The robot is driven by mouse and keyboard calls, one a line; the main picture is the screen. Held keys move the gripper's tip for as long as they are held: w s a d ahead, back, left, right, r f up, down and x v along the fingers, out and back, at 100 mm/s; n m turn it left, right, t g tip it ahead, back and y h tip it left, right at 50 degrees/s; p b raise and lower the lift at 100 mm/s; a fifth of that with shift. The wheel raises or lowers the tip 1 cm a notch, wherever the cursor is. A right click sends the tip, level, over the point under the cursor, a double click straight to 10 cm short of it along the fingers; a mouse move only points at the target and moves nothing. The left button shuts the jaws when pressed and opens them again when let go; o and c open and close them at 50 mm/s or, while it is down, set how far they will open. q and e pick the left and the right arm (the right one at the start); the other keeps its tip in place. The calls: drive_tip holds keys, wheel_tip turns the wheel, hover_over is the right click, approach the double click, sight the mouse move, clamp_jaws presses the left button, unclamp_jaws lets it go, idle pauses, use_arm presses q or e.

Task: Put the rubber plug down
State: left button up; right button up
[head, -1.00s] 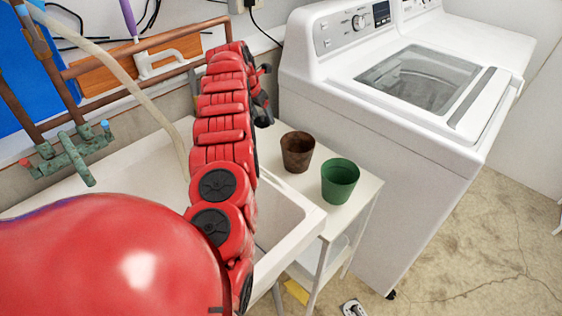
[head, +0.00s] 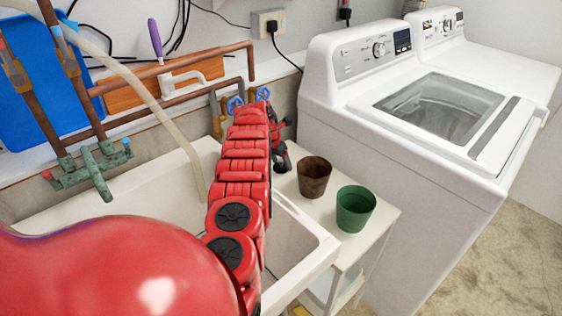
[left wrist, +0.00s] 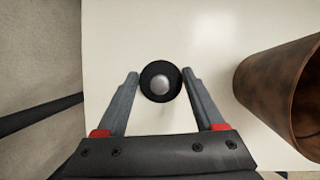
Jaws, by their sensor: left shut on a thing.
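The rubber plug (left wrist: 160,81) is a round black piece with a silvery centre. It sits between the two fingertips of my left gripper (left wrist: 162,84) in the left wrist view, over the white top of the small side table (left wrist: 205,35). I cannot tell whether the plug touches the table. My right gripper is not in view.
The brown pot is close to the right of my left gripper in the left wrist view (left wrist: 280,95). A green pot (head: 355,209) stands nearer the table's front. A white sink (head: 300,250) is left of the table, a washing machine (head: 370,150) right.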

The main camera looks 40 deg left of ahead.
sight(277, 170)
use_arm(q)
drive_tip(key=o, duration=1.5)
drive_tip(key=shift+r+p, duration=0.35)
drive_tip(key=p+v, duration=0.1)
drive_tip(key=v, duration=0.5)
drive_tip(key=shift+r, duration=0.2)
drive_tip(key=p+v, duration=0.1)
drive_tip(key=v, duration=0.4)
drive_tip(key=shift+s+p, duration=0.2)
drive_tip(key=shift+p, duration=0.1)
